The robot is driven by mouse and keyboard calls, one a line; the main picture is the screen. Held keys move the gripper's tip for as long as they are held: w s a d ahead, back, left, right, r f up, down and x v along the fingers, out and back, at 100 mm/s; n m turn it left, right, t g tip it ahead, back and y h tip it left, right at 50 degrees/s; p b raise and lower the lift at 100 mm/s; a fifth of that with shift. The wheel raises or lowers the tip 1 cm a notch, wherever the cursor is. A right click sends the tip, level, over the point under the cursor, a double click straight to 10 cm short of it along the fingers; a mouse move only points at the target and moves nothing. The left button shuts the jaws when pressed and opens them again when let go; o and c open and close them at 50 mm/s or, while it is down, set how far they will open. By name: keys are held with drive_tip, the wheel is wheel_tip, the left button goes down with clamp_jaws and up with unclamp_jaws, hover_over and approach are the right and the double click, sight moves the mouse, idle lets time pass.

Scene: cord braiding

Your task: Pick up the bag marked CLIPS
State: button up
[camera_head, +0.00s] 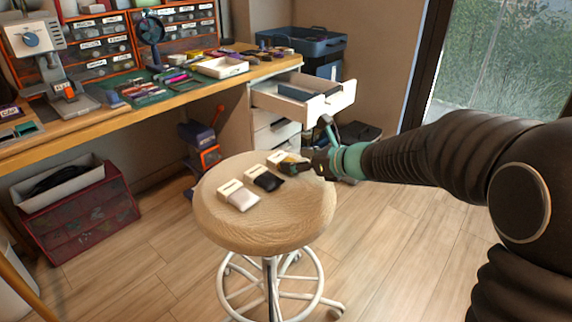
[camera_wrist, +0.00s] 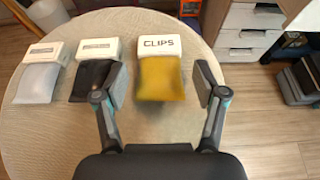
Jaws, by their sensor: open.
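The bag marked CLIPS (camera_wrist: 161,78) is yellow with a white header card and lies on the round stool top. In the wrist view it sits between and ahead of the two fingers of my gripper (camera_wrist: 162,90), which is open and empty. In the head view my gripper (camera_head: 296,165) hovers at the stool's right side and partly hides the yellow bag, whose pale card (camera_head: 279,157) shows. A black bag (camera_wrist: 91,78) lies to its left, close to the left finger. A white bag (camera_wrist: 40,75) lies farther left. Their labels are too small to read.
The stool (camera_head: 225,228) has a pale padded top and white legs. Behind it stand a cluttered workbench (camera_head: 150,110) and an open drawer (camera_head: 303,97). A dark red case (camera_head: 85,215) sits on the floor at left. The stool's front half is clear.

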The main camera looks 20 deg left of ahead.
sight(285, 159)
drive_tip(key=x, duration=0.4)
drive_tip(key=shift+a+f, duration=0.15)
drive_tip(key=shift+f, duration=0.1)
drive_tip(key=c, duration=0.9)
drive_tip(key=shift+c, duration=0.2)
drive_tip(key=shift+r, duration=0.15)
